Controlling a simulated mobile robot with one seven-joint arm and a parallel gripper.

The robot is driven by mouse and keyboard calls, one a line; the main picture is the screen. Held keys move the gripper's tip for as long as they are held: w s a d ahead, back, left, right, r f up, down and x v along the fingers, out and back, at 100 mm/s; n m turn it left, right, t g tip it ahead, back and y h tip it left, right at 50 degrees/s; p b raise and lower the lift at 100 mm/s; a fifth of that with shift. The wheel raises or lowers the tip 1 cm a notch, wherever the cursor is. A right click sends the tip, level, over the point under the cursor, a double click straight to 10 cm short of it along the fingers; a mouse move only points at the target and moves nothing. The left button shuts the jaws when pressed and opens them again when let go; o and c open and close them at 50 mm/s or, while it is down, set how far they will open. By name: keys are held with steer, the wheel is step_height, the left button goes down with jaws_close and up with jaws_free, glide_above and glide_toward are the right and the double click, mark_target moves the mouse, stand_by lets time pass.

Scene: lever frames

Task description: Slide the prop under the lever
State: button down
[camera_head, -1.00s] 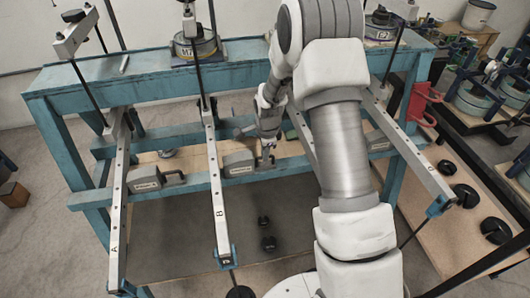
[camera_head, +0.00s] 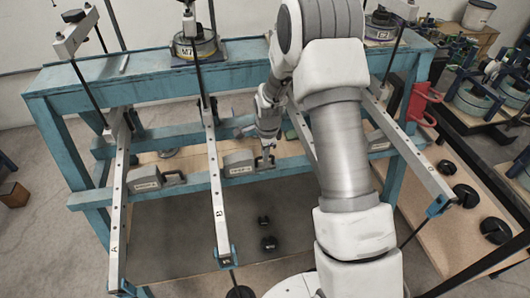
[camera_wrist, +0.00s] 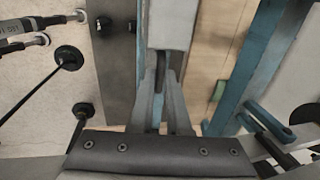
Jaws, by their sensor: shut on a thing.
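My gripper (camera_head: 266,156) is shut on the handle of a grey block-shaped prop (camera_head: 238,163). The prop rests at the lower blue rail, just right of lever B (camera_head: 215,180). In the wrist view my gripper (camera_wrist: 160,85) points at the pale grey prop (camera_wrist: 170,22), with the handle between the fingers. Lever A (camera_head: 119,195) slopes toward the front left, with another grey prop (camera_head: 145,179) to its right. Lever D (camera_head: 410,155) is at the right. The lever between B and D is mostly hidden behind my arm.
The blue bench frame (camera_head: 100,80) carries round weights (camera_head: 195,47) on top. A red bracket (camera_head: 421,103) hangs at its right end. Black weights (camera_head: 268,243) lie on the dark floor mat, and more (camera_head: 466,196) lie on the board at right. The floor between levers A and B looks clear.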

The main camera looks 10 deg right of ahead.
mark_target(232, 160)
steer(key=a+b, duration=0.2)
steer(key=a, duration=0.8)
steer(key=shift+a, duration=0.4)
steer(key=c, duration=1)
jaws_free()
steer(key=shift+a, duration=0.1)
steer(key=shift+o, duration=0.6)
steer(key=shift+d, duration=0.2)
steer(key=shift+r, duration=0.2)
steer(key=s+r, duration=0.3)
steer(key=r, duration=1.3)
steer(key=shift+s+r, duration=0.2)
steer(key=shift+r, duration=0.15)
